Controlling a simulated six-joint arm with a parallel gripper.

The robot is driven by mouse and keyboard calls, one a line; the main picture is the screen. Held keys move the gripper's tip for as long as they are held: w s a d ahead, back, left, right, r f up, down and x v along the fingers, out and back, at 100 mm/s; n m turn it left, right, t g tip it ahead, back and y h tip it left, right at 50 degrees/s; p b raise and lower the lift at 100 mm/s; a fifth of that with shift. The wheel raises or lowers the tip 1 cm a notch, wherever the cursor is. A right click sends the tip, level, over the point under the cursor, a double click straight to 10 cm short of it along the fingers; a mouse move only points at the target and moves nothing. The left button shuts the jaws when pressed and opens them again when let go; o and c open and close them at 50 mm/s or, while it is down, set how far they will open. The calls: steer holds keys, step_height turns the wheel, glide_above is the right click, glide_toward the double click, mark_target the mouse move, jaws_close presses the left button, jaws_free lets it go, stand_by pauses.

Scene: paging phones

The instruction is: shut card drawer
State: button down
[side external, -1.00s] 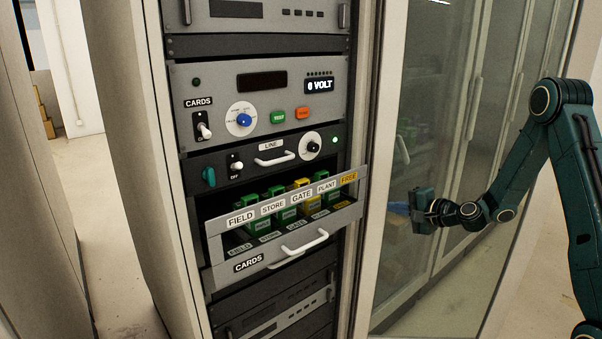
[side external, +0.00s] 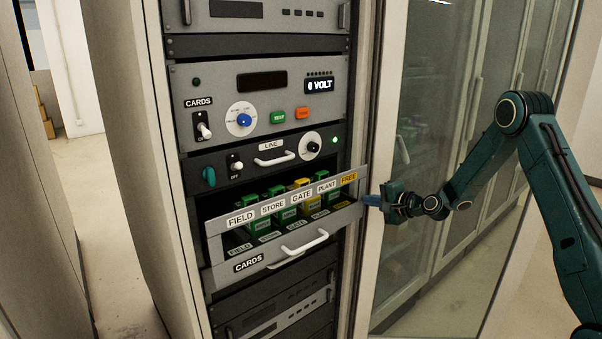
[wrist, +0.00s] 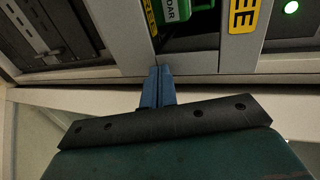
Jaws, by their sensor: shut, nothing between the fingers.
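The card drawer (side external: 263,254) is pulled out of the rack. Its front carries a white handle (side external: 304,243) and a CARDS label. Green cards and one yellow card (side external: 311,201) stand in it behind a label strip reading FIELD, STORE, GATE, PLANT and FREE. My gripper (side external: 372,200) is shut and empty, at the right end of the drawer front near the FREE label. In the wrist view its blue fingertips (wrist: 157,75) are together, close to the drawer's edge. I cannot tell whether they touch it.
A glass cabinet door (side external: 420,130) stands to the right of the rack. Open floor (side external: 130,290) lies to the left.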

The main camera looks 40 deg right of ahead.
mark_target(363, 194)
steer(key=shift+w, duration=3.4)
steer(key=shift+s, duration=1.1)
steer(key=v, duration=1.1)
steer(key=shift+s, duration=0.45)
